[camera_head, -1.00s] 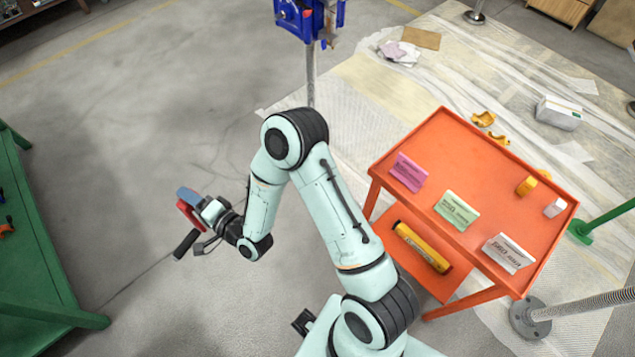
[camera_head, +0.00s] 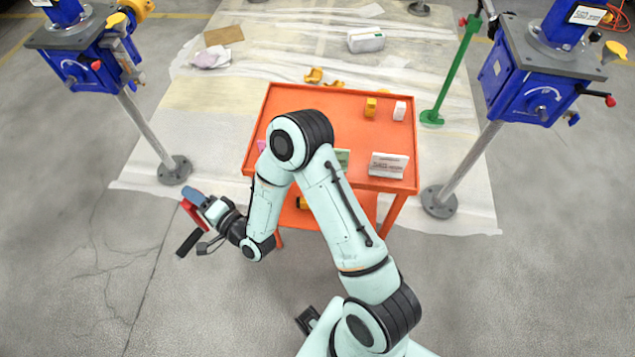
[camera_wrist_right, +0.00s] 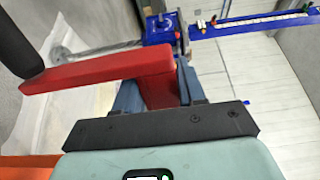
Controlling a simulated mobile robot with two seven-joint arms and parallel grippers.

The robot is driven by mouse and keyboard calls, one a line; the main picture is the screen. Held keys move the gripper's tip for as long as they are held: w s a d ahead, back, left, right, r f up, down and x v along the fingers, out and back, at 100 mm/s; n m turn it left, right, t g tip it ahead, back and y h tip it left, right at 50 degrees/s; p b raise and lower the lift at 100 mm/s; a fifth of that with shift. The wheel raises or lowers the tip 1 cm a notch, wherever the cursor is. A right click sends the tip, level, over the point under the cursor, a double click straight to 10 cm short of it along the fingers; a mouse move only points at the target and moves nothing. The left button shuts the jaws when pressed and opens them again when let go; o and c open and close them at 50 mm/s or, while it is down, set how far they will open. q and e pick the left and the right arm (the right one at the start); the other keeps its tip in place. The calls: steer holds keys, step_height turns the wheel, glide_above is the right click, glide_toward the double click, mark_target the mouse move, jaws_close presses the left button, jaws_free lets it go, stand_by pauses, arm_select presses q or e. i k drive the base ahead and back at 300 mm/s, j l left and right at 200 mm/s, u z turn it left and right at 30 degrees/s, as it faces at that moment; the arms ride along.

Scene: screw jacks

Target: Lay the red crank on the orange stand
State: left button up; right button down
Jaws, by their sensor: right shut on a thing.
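The red crank (camera_head: 191,213) is in my right gripper (camera_head: 203,202), left of the orange stand in the head view. Its black handle (camera_head: 188,243) hangs toward the lower left. In the right wrist view the red arm of the crank (camera_wrist_right: 110,74) runs left from between the blue fingers of the gripper (camera_wrist_right: 160,90), which are shut on its end. The orange stand (camera_head: 331,99) is a two-level table ahead of me; my right arm covers part of its top. My left gripper is not in view.
Blue jacks (camera_head: 98,60) (camera_head: 525,75) stand on posts at left and right. A green post (camera_head: 452,75) stands behind right.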

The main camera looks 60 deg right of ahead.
mark_target(367, 142)
steer(key=z, duration=1.4)
